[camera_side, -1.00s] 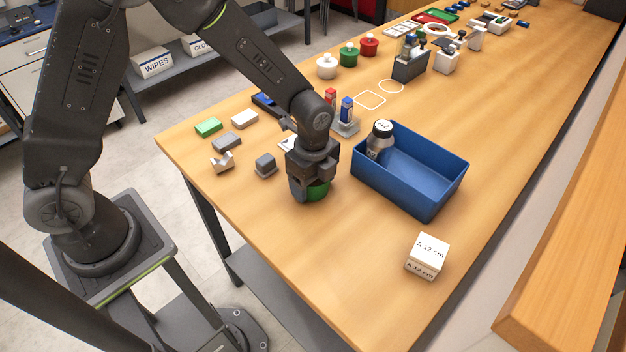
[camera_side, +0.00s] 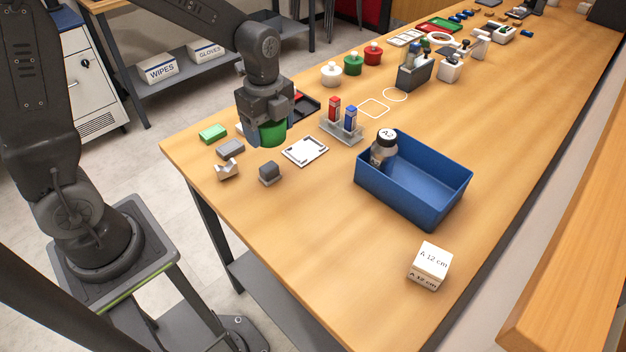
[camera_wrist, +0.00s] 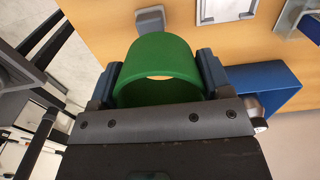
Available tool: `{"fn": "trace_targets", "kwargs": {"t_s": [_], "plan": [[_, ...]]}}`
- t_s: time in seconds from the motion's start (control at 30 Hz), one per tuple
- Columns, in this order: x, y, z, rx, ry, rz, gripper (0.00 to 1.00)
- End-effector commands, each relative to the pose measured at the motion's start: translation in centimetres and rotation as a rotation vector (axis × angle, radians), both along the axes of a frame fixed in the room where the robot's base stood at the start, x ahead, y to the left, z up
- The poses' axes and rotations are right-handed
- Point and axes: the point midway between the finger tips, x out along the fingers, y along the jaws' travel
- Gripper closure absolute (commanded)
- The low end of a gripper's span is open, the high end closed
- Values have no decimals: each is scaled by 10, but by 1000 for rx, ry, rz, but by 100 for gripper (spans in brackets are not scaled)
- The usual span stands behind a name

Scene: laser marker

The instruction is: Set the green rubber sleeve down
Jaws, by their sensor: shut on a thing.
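The green rubber sleeve (camera_side: 272,133) is a short, thick green ring. My gripper (camera_side: 262,130) is shut on it, above the far left part of the wooden table. In the wrist view the sleeve (camera_wrist: 160,62) sits between the two fingers of my gripper (camera_wrist: 158,82), with its hollow opening showing. In the side view the fingers hide part of the sleeve. It looks held above the table, but I cannot tell the exact gap.
A white framed plate (camera_side: 305,151), a grey block (camera_side: 269,173), a grey V-shaped block (camera_side: 227,169) and a green block (camera_side: 213,133) lie nearby. A rack with red and blue bottles (camera_side: 343,130) stands right. A blue bin (camera_side: 428,197) holds a bottle.

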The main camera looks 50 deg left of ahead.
Motion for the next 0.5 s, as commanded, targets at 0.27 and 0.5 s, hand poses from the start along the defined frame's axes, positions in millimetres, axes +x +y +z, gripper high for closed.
{"fn": "trace_targets", "kwargs": {"t_s": [0.27,0.5], "plan": [[2,-30,2,0,1,-269,50],[-5,-107,3,0,0,-913,50]]}}
